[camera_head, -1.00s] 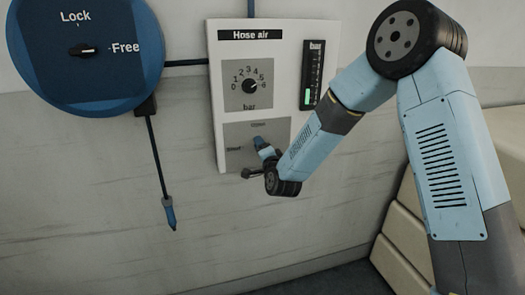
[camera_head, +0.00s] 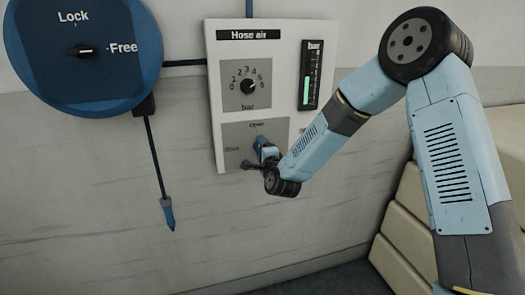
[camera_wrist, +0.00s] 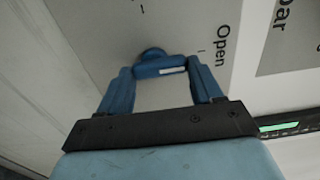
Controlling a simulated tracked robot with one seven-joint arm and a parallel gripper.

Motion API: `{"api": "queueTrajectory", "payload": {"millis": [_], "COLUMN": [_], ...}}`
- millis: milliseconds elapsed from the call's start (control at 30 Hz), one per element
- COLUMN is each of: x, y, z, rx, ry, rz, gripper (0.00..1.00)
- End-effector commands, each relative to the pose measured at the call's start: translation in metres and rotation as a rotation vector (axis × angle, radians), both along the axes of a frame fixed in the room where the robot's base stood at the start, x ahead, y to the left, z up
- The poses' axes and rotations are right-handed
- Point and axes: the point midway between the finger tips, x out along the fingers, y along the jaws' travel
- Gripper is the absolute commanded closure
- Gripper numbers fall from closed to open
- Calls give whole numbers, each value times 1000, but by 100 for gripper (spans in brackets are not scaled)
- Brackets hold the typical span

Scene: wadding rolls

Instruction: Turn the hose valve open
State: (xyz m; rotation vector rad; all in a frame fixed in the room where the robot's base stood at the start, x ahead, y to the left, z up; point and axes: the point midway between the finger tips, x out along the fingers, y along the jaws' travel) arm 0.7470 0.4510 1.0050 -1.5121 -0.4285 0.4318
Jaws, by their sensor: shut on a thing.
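The hose valve is a blue handle (camera_head: 262,142) on the grey lower plate of the "Hose air" panel (camera_head: 217,70). In the wrist view the valve handle (camera_wrist: 148,67) lies crosswise between my fingertips, with its white line pointing roughly towards the "Open" mark (camera_wrist: 220,47). My gripper (camera_wrist: 163,72) is shut on the handle, one blue finger at each end. In the head view my gripper (camera_head: 264,153) reaches the valve from below right, and my wrist partly hides it. The "Open" label (camera_head: 257,125) shows above the handle.
A pressure knob (camera_head: 247,86) sits above the valve. A blue reel (camera_head: 85,50) marked Lock and Free is at left, with a hose and blue nozzle (camera_head: 168,213) hanging below. Cream padded blocks (camera_head: 405,225) stand at right.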

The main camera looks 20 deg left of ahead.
Motion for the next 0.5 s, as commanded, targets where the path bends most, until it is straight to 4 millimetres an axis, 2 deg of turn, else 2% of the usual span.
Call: {"api": "queueTrajectory", "payload": {"millis": [33,167,200,433,500], "x": [3,3,2,1,1], "y": [-5,-5,-5,-2,-2], "z": [-4,-5,-5,-3,-2], "rx": [-5,-5,-6,-4,-3], "ry": [8,8,7,5,4], "rz": [-10,-9,-9,-4,-3], "gripper": [65,65,31,9,9]}}
